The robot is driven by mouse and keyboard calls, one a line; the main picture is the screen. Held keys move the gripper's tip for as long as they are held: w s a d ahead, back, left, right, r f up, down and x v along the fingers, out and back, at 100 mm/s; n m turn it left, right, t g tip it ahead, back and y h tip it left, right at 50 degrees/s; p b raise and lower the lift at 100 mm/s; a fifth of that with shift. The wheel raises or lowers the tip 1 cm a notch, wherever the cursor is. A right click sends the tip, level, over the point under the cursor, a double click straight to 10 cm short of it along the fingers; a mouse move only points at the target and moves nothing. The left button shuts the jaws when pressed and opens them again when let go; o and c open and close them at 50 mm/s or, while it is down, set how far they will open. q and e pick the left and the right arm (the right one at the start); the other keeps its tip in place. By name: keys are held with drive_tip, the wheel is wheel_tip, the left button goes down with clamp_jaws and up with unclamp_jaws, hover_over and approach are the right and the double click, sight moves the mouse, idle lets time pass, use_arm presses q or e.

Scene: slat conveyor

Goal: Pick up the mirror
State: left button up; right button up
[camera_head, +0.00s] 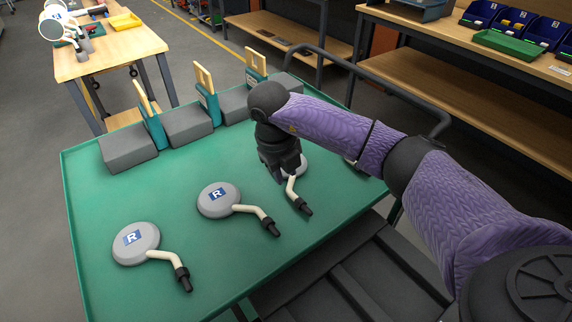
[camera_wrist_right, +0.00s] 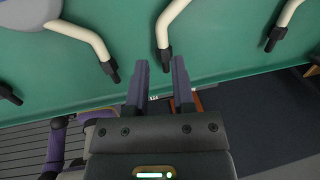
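Several round grey mirrors with an R label and bent cream handles with black ends lie on a green cart top (camera_head: 180,270). One mirror (camera_head: 136,245) is at the front left and another (camera_head: 212,204) is in the middle. A third mirror (camera_head: 303,168) lies under my right gripper (camera_head: 284,176), its disc mostly hidden. Its handle (camera_head: 291,188) points toward the front. In the wrist view my right gripper (camera_wrist_right: 160,62) is open, with a black handle end (camera_wrist_right: 164,56) between its fingertips in the picture; contact cannot be told. A fourth mirror is mostly hidden behind my arm. My left gripper is not in view.
Grey blocks (camera_head: 128,148) and teal holders with wooden uprights (camera_head: 207,96) line the cart's back edge. A wooden table (camera_head: 110,55) with more mirrors stands back left. Shelves with blue bins (camera_head: 545,32) and a green tray (camera_head: 508,46) stand right.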

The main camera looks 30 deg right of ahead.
sight(291, 192)
drive_tip(key=f, duration=0.3)
drive_tip(key=d+f+b, duration=0.1)
drive_tip(key=f, duration=0.2)
drive_tip(key=shift+d+f, duration=0.15)
drive_tip(key=shift+f, duration=0.15)
clamp_jaws()
